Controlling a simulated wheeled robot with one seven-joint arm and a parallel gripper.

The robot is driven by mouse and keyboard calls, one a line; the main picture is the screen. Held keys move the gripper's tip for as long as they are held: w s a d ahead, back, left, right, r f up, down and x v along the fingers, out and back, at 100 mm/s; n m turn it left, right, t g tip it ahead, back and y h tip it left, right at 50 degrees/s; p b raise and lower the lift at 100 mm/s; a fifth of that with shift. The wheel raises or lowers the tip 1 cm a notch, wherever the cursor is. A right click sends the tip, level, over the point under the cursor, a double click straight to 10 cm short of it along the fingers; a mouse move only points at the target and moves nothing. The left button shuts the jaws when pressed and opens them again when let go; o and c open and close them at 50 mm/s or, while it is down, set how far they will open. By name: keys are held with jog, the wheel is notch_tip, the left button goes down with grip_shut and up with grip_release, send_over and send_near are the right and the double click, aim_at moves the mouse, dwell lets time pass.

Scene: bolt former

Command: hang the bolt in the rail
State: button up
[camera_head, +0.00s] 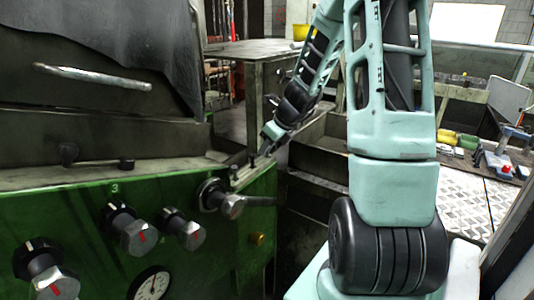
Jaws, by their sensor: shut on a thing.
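My gripper (258,157) is small and far off, just left of the picture's middle. It points down at the right end of the green machine's top. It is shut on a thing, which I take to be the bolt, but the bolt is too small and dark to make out. A short pale ledge with dark pieces on it, perhaps the rail (243,178), lies just under and left of my fingertips. I cannot tell whether the bolt touches it.
The green machine front (100,235) carries several black knobs, a dial (149,284) and a lever (232,205) close to my gripper. A dark hood with a handle (92,77) rises at left. A metal table (258,48) stands behind. A workbench with tools (503,165) is at right.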

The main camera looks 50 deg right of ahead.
jog(key=shift+r+p, duration=3.65)
jog(key=shift+r, duration=0.1)
